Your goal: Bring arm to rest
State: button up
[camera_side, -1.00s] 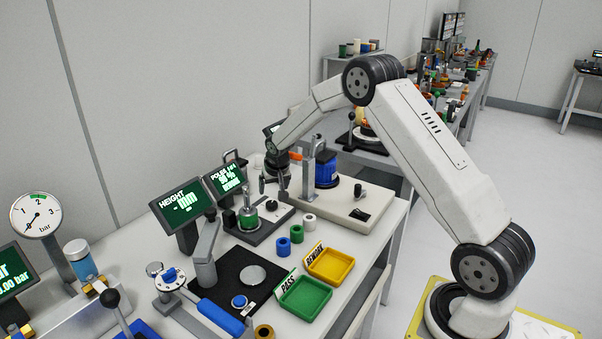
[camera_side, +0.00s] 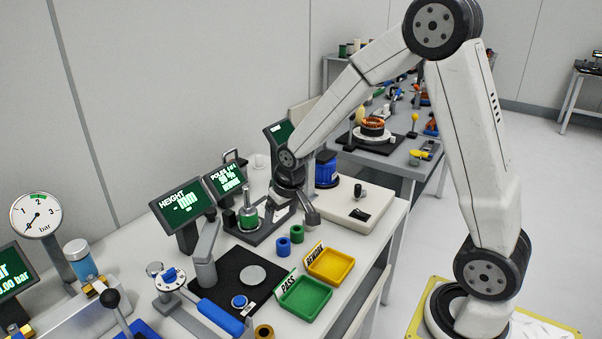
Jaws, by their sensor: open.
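My gripper (camera_side: 292,210) is open above the workbench, tilted, with its dark fingers spread apart. It hangs to the right of the green part (camera_side: 248,217) on its grey stand and behind the blue ring (camera_side: 297,233). I see nothing between the fingers. One finger covers the spot behind the blue ring, so what stands there is hidden. My arm reaches in from the yellow base at the right.
A green PASS tray (camera_side: 305,299) and a yellow REWORK tray (camera_side: 330,265) lie in front. A green ring (camera_side: 283,246) stands beside the blue one. Two screens, HEIGHT (camera_side: 182,204) and POLES (camera_side: 226,179), stand left of my gripper. A cream tester (camera_side: 345,207) stands right.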

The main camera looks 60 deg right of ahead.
jog(key=s+a+n, duration=0.2)
jog(key=s+a, duration=0.4)
jog(key=s, duration=0.7)
jog(key=shift+s+a+n+g+y, duration=0.15)
jog(key=shift+s+n+g+y, duration=0.15)
jog(key=shift+s+n+y, duration=0.1)
dwell(1.8)
jog(key=w+d+f+m+t+y, duration=0.25)
jog(key=w+m, duration=0.45)
jog(key=m, duration=0.4)
jog(key=w+d+f+m+t+y, duration=0.1)
jog(key=w+d+f+m+y, duration=0.2)
jog(key=w+m, duration=0.6)
jog(key=w+d+f+m+t+h, duration=0.1)
jog(key=w+d+m+t, duration=0.1)
jog(key=d+m, duration=0.3)
jog(key=w+d+f+m+t+h, duration=0.2)
jog(key=d+m+t, duration=0.1)
jog(key=d+m, duration=0.2)
jog(key=w+d+f+m+t+h, duration=0.1)
jog(key=w+d+m+t+h, duration=0.1)
jog(key=d+m, duration=0.3)
jog(key=shift+d+f+m+t, duration=0.15)
jog(key=shift+d+f, duration=0.05)
jog(key=shift+d, duration=0.4)
jog(key=shift+d+f+m+t, duration=0.1)
jog(key=shift+d+f+m, duration=0.05)
jog(key=shift+d, duration=0.45)
